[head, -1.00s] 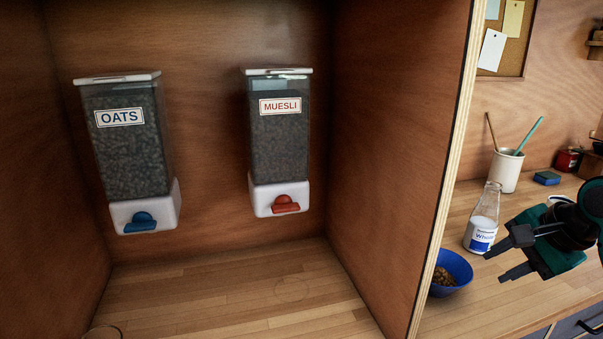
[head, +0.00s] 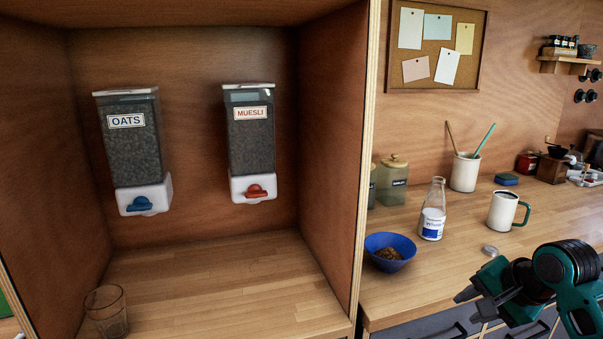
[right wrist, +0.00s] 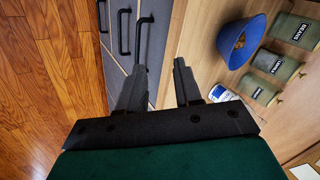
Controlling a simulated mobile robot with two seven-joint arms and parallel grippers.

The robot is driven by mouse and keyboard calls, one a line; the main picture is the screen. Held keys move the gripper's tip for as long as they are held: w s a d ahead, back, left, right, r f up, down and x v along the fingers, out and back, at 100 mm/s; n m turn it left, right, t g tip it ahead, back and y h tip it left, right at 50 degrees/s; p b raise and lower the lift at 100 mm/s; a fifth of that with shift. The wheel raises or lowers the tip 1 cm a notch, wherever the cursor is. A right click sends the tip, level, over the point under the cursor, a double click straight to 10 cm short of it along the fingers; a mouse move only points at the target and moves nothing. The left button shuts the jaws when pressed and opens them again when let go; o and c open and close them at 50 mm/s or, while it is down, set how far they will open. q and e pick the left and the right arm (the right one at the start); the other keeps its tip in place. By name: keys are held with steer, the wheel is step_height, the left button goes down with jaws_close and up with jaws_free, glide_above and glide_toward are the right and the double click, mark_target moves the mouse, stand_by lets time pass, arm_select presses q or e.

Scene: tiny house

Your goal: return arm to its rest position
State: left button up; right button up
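My right gripper (head: 468,304) is at the lower right of the head view, in front of the counter's front edge. In the right wrist view its two dark fingers (right wrist: 158,88) stand apart with nothing between them. The blue bowl (head: 390,247) with brown food in it stands on the counter, left of and beyond the gripper, apart from it. The bowl also shows in the right wrist view (right wrist: 236,50). My left gripper is not in either view.
A milk bottle (head: 432,212), a white mug (head: 503,211) and a small lid (head: 490,251) stand on the counter (head: 455,262). Oats (head: 132,160) and muesli (head: 250,150) dispensers hang in the wooden cubby, with an empty glass (head: 106,312) below. Drawer handles (right wrist: 143,38) line the counter front.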

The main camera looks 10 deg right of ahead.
steer(key=s+a+f+n+t, duration=0.1)
steer(key=s+a+f+n, duration=0.1)
steer(key=a+f+n, duration=0.45)
steer(key=s+a+f+n, duration=0.1)
steer(key=s+a+f, duration=0.15)
steer(key=f, duration=0.75)
steer(key=s+a+f+n+t, duration=0.1)
steer(key=s+a+n, duration=0.1)
steer(key=a, duration=0.2)
steer(key=s+a+f+n+t, duration=0.1)
steer(key=s+a+f+n, duration=0.1)
steer(key=s+a+n, duration=0.1)
steer(key=s+a+f+n+t+y, duration=0.1)
steer(key=s+a+f+n, duration=0.1)
steer(key=a, duration=0.4)
steer(key=shift+s+n, duration=0.5)
steer(key=shift+n, duration=0.15)
